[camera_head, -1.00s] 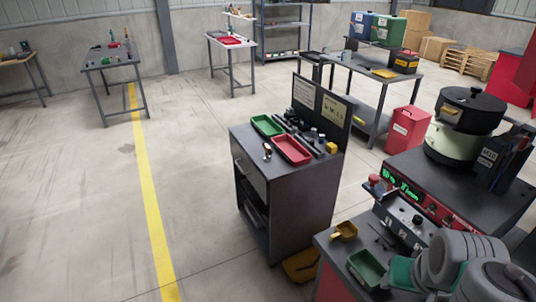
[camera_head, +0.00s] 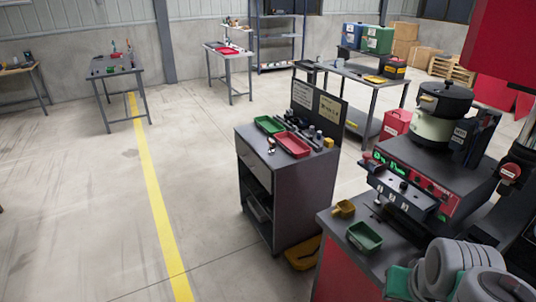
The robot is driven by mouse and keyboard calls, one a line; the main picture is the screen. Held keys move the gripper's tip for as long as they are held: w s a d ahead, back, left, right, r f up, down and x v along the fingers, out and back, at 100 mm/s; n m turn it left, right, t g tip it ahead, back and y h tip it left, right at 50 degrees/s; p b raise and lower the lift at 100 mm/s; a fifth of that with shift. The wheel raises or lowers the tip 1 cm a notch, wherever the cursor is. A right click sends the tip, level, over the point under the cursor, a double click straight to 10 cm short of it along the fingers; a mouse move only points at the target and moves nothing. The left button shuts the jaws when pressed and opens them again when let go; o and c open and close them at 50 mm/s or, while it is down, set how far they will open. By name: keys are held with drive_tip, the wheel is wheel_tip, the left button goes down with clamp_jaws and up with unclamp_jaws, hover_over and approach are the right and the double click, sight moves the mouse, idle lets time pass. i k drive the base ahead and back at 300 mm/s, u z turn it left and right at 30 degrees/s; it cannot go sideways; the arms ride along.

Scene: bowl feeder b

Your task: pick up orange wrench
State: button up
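I cannot make out an orange wrench in the head view. Small tools lie on the far left table (camera_head: 118,71), but they are too small to tell apart. Small parts also lie on top of the grey cabinet (camera_head: 282,178) in the middle, around a green tray (camera_head: 268,124) and a red tray (camera_head: 293,145). Grey and teal rounded links of what looks like my arm fill the bottom right corner. My gripper's fingers do not show, so its state is hidden.
A bench with a bowl feeder (camera_head: 436,113), a red control box (camera_head: 411,182) and a green bin (camera_head: 364,237) stands close at right. A yellow bin (camera_head: 303,253) lies on the floor by the cabinet. Open floor with a yellow line (camera_head: 157,205) stretches at left.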

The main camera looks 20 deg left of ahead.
sight(270, 151)
drive_tip(key=u, duration=0.75)
drive_tip(key=i, duration=0.85)
drive_tip(key=u, duration=1.15)
drive_tip(key=i, duration=1.4)
drive_tip(key=z, duration=0.45)
drive_tip(key=i, duration=1.4)
drive_tip(key=z, duration=0.95)
drive_tip(key=i, duration=0.25)
drive_tip(key=z, duration=0.25)
